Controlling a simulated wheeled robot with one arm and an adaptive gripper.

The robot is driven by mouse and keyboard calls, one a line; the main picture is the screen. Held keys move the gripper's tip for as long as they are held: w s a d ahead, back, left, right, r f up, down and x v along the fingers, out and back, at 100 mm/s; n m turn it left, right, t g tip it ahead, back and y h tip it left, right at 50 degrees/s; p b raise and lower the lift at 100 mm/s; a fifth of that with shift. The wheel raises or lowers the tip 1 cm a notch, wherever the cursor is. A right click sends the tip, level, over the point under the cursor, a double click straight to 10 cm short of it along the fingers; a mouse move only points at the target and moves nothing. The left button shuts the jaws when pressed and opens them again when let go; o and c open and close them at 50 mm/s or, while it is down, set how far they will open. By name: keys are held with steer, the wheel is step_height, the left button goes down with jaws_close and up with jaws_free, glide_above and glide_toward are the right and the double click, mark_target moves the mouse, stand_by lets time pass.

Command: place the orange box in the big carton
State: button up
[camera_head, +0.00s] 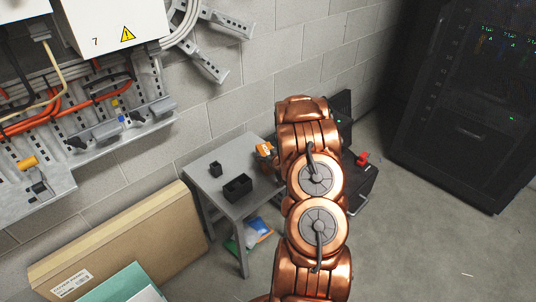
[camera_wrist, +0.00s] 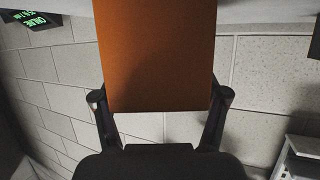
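The orange box (camera_wrist: 157,55) fills the upper middle of the wrist view, between the two dark fingers of my gripper (camera_wrist: 160,98). The fingers lie along its two sides and appear shut on it, with wall behind. In the head view my copper arm hides the gripper. A small orange and white patch (camera_head: 264,149) shows just left of the arm, above the small table; I cannot tell whether it is the same box. A big brown carton (camera_head: 125,232) with a white label stands at the lower left by the wall. I cannot see into it.
A teal box (camera_head: 128,284) stands in front of the carton. A wall panel with cables is at upper left, a black rack (camera_head: 465,110) at right. Floor at lower right is clear.

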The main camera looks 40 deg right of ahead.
steer(key=shift+o, duration=1)
